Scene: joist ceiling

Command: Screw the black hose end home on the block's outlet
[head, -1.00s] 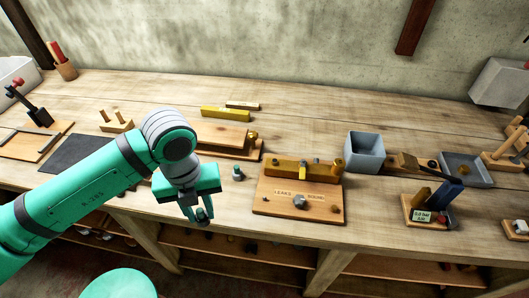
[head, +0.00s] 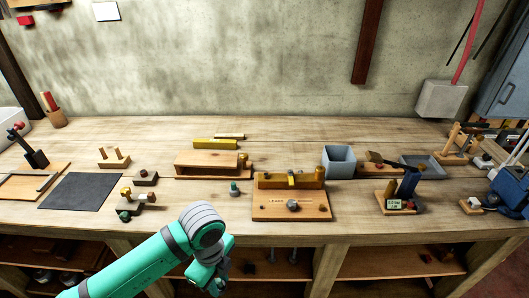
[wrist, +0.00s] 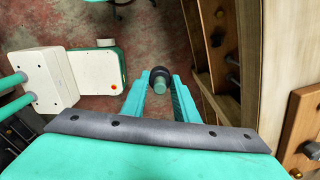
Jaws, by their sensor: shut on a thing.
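My gripper (wrist: 160,82) is shut on a small fitting (wrist: 160,86), a teal-green stub with a black ring, held between the fingertips in the wrist view. I take it for the black hose end; no hose shows on it. In the head view my gripper (head: 222,277) is low, in front of the bench edge, its tips hard to make out. A yellow-brown block (head: 272,181) stands on a wooden board at mid-bench, apart from my gripper. I cannot tell which of its parts is the outlet. A smaller fixture with brass knobs (head: 136,197) sits further left.
A green-and-grey fitting (head: 234,189) stands left of the board. A grey bin (head: 339,162) and a gauge stand (head: 397,203) are to its right. In the wrist view, bench woodwork (wrist: 270,70) is close on the right, with open floor (wrist: 150,40) below.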

